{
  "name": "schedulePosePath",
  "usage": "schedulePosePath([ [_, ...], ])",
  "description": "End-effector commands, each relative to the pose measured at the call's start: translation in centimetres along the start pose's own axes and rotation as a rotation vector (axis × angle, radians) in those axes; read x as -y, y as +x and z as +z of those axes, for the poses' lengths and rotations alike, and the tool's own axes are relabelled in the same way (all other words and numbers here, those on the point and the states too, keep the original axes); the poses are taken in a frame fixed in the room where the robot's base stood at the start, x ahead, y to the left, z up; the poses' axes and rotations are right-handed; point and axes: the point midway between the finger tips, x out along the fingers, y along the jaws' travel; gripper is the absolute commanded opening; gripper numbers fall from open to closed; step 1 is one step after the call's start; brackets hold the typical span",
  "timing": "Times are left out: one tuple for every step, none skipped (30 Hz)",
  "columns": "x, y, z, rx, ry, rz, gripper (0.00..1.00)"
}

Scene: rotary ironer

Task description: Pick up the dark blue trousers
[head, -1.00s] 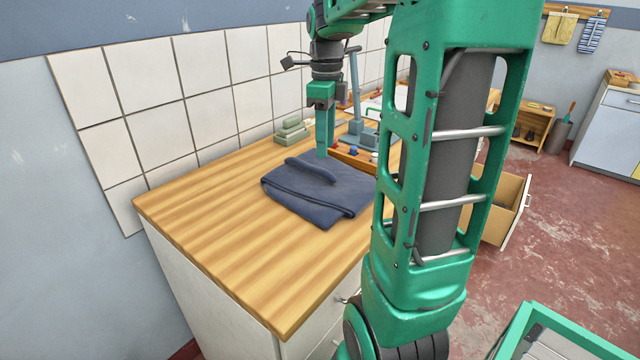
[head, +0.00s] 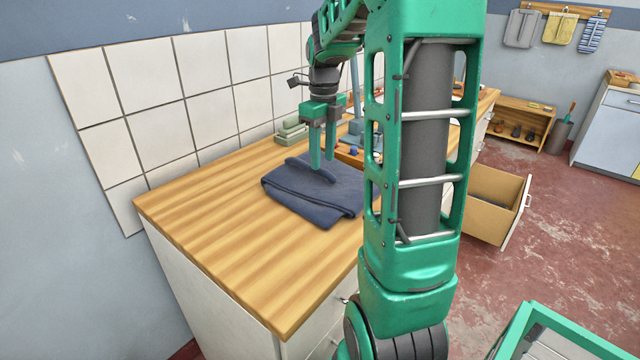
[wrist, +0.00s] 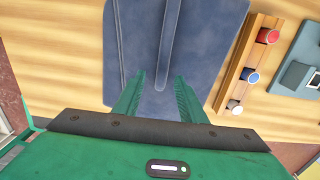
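The dark blue trousers (head: 311,196) lie folded on the wooden worktop, with a raised fold running along their top. They also show in the wrist view (wrist: 200,50), where the raised fold runs away from between the fingers. My gripper (head: 322,168) is above the far part of the trousers, pointing down. Its two green fingers stand apart in the wrist view (wrist: 160,90), one on each side of the ridge's line, with nothing held between them. I cannot tell whether the fingertips touch the cloth.
A wooden rack with coloured spools (wrist: 252,72) lies right beside the trousers. Stacked green blocks (head: 291,131) stand by the tiled wall. The worktop (head: 220,230) is clear at the front left. An open drawer (head: 497,205) juts out on the right.

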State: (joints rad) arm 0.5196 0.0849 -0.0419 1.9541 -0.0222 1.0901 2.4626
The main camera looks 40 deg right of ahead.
Motion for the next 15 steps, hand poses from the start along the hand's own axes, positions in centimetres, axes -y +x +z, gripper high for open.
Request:
schedulePosePath([
  [0.1, 0.9, 0.1, -0.005, 0.000, 0.004, 0.38],
  [0.2, 1.3, 0.2, -0.004, 0.000, 0.004, 0.38],
  [0.4, 1.9, 0.3, -0.004, 0.000, 0.003, 0.38],
  [0.4, 2.3, 0.3, -0.004, 0.000, 0.004, 0.38],
  [0.4, 2.7, 0.3, -0.004, 0.000, 0.003, 0.38],
  [0.4, 3.1, 0.3, -0.003, 0.000, 0.003, 0.38],
  [0.4, 3.4, 0.3, -0.003, 0.000, 0.003, 0.38],
  [0.4, 3.6, 0.3, -0.003, 0.000, 0.003, 0.38],
  [0.4, 3.8, 0.3, -0.002, 0.000, 0.002, 0.38],
  [0.4, 3.9, 0.3, -0.002, 0.000, 0.002, 0.38],
  [0.4, 4.0, 0.3, -0.002, 0.000, 0.001, 0.38],
  [0.4, 4.0, 0.3, -0.001, 0.000, 0.001, 0.38],
  [0.4, 4.0, 0.3, -0.001, 0.000, 0.001, 0.38],
  [0.4, 4.0, 0.3, -0.001, 0.000, 0.001, 0.38],
  [0.4, 4.0, 0.3, -0.001, 0.000, 0.001, 0.38],
])
